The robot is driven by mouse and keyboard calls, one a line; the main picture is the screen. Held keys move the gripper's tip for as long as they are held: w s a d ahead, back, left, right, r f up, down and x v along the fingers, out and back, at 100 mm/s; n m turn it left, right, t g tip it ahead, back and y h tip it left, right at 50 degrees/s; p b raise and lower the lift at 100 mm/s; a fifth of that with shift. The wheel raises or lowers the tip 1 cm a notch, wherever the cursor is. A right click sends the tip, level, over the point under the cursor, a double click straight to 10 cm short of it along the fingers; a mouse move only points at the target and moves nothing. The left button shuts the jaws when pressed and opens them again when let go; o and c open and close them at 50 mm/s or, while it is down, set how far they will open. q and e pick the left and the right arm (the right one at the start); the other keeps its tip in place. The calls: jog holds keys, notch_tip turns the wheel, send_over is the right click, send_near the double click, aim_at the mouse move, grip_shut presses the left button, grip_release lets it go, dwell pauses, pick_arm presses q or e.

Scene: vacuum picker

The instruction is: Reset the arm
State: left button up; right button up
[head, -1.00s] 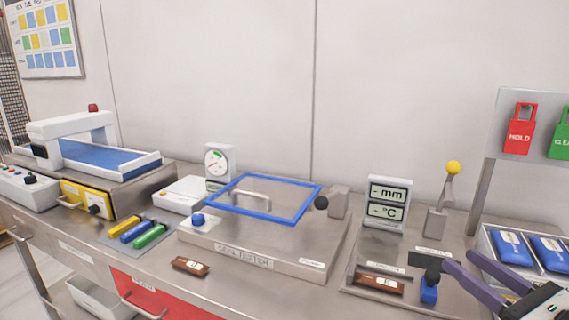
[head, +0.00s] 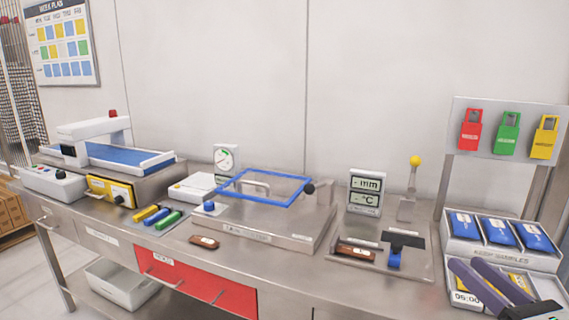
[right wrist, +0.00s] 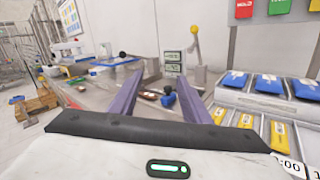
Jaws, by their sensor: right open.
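My right gripper (head: 480,283) is at the lower right in the head view, in front of the tray of sample packs. Its two purple fingers are spread apart with nothing between them. In the right wrist view the open fingers (right wrist: 157,90) point out over the bench toward the gauge station. A blue-handled tool (head: 395,257) with a dark flat head stands on the steel plate of that station, apart from the fingers. My left gripper does not show in either view.
The seal tester (head: 265,228) with a blue frame stands mid-bench. A conveyor unit (head: 110,160) is at the left. A tray of blue packs (head: 500,232) is at the right, below red, green and yellow tags (head: 508,133). A lever with a yellow knob (head: 414,162) stands upright.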

jog(key=s+d+f+m+g+h, duration=0.1)
jog(key=s+f+m+g+h, duration=0.35)
jog(key=f+m, duration=0.65)
jog(key=s+d+f+m+g+h, duration=0.1)
jog(key=s+f+m+g+h, duration=0.35)
jog(key=m, duration=0.95)
jog(key=s+a+f+m+g+y, duration=0.3)
jog(key=s+a+f+m, duration=0.15)
jog(key=s+a, duration=0.3)
jog(key=s+a+f+m+g+y, duration=0.2)
jog(key=s+a+f+m+g, duration=0.15)
jog(key=s+a+f, duration=0.45)
pick_arm(q)
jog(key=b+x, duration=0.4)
jog(key=b, duration=0.1)
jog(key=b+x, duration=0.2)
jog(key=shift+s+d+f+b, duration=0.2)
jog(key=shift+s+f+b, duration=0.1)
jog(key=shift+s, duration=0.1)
pick_arm(e)
jog(key=w+a+f+t+y, duration=0.1)
jog(key=a+f, duration=0.3)
jog(key=f, duration=0.4)
jog(key=w+a+f+t+y, duration=0.1)
jog(key=w+a+f+t, duration=0.3)
jog(key=f, duration=0.4)
jog(key=shift+f+t+y, duration=0.2)
jog(key=shift+t+y, duration=0.1)
jog(key=shift+t, duration=0.05)
